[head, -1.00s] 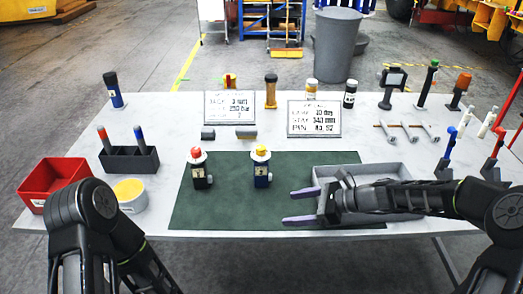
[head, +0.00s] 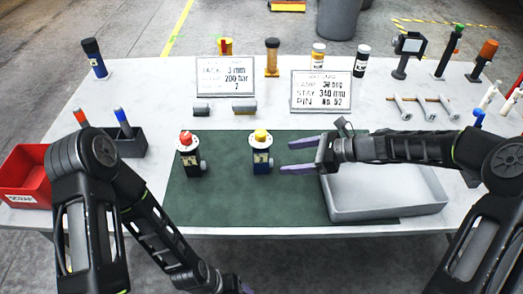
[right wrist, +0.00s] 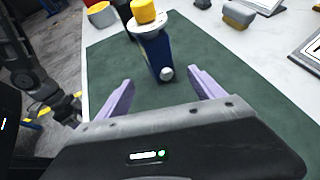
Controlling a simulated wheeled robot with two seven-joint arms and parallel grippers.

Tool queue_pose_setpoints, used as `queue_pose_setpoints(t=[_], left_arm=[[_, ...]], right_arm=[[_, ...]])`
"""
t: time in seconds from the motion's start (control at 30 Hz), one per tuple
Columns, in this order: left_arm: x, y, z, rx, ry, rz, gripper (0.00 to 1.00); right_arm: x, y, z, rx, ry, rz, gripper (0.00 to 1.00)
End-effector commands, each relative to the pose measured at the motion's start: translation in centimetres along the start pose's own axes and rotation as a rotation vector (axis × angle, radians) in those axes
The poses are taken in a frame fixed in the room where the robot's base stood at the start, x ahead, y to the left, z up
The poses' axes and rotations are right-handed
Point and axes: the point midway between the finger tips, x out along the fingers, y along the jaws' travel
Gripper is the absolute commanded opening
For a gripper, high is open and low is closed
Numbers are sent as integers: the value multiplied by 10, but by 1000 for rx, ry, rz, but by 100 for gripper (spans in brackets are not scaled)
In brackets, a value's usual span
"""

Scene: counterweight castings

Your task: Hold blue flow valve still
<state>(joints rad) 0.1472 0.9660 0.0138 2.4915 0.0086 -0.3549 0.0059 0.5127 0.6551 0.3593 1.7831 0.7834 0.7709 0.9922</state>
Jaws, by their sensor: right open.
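The blue flow valve (head: 261,160) stands upright on the green mat (head: 225,205), with a yellow knob and a pale round flange on top. In the right wrist view the blue flow valve (right wrist: 157,52) stands beyond and between the two purple fingers, with a pale round knob on its side. My right gripper (head: 287,157) is open and empty, just right of the valve, fingers pointing at it. I see a gap between fingertips and valve. My left gripper (head: 243,287) shows only slightly at the bottom edge; its jaws are cut off.
A similar red-knobbed valve (head: 189,157) stands left of the blue one. A grey tray (head: 390,212) lies under my right forearm. Two sign cards (head: 225,78) stand behind the mat. A red bin (head: 24,172) is at the left. The mat's front is clear.

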Motion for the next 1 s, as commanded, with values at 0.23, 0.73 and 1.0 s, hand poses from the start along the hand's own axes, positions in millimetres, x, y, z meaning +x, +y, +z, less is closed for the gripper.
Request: queue_pose_setpoints(t=[0.23,0.73,1.0], left_arm=[[14,-4,-2,3,4,4,67],[37,-10,-6,10,12,13,67],[38,-10,-6,10,13,14,67]], right_arm=[[24,1,-3,-1,-1,2,77],[89,0,-1,-1,-1,1,77],[97,0,0,0,0,-1,77]])
